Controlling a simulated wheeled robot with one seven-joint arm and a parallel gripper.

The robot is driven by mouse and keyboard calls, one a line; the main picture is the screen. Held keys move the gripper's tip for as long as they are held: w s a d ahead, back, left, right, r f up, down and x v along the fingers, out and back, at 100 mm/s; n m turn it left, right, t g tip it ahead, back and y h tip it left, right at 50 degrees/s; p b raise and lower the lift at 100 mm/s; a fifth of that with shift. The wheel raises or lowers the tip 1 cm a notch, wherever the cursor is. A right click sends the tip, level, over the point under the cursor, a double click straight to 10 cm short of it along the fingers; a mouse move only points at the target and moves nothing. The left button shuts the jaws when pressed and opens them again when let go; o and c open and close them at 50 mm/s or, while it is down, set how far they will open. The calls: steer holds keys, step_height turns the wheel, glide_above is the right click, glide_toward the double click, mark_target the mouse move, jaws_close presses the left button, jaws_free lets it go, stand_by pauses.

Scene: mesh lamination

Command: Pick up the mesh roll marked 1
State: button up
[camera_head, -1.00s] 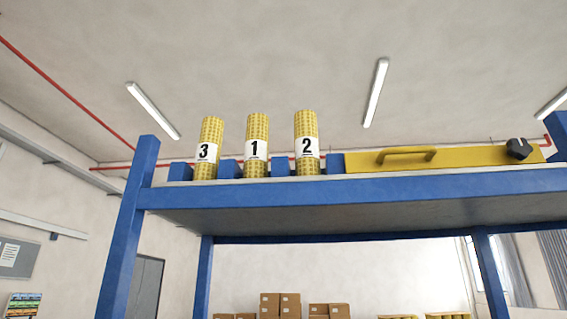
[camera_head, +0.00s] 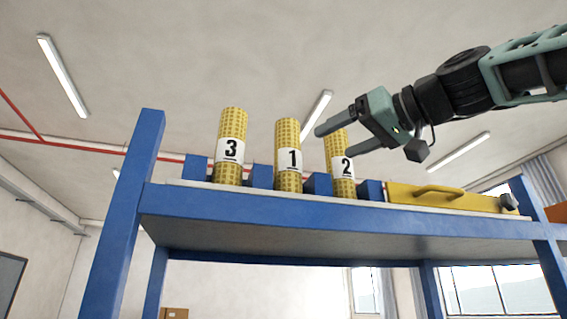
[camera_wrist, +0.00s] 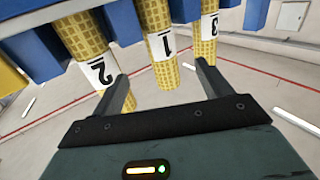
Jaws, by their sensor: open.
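The mesh roll marked 1 (camera_head: 288,140) is a yellow patterned cylinder with a white label. It stands upright on the blue shelf (camera_head: 330,222), between the roll marked 3 (camera_head: 231,130) on its left and the roll marked 2 (camera_head: 336,148) on its right. My gripper (camera_head: 335,141) is open and empty, its fingers pointing left, overlapping roll 2 in the head view. In the wrist view, roll 1 (camera_wrist: 163,68) appears upside down beyond the gap between my open fingers (camera_wrist: 165,84). Roll 2 (camera_wrist: 92,48) shows near the left finger and roll 3 (camera_wrist: 207,40) above the right finger.
Blue blocks (camera_head: 318,184) stand between and beside the rolls. A yellow bar with a handle (camera_head: 440,192) and a black knob lies on the shelf to the right. A blue post (camera_head: 135,200) rises at the left end.

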mark_target(298, 160)
steer(key=p+x, duration=0.5)
steer(key=x, duration=0.5)
steer(key=shift+w+a, duration=0.15)
steer(key=shift+a, duration=0.1)
steer(key=p+x, duration=0.3)
steer(key=x, duration=0.1)
steer(key=shift+r+p, duration=0.2)
steer(key=shift+p, duration=0.2)
steer(key=shift+w+a+f, duration=0.15)
steer(key=shift+w+a, duration=0.2)
steer(key=shift+w, duration=0.05)
steer(key=c, duration=1.2)
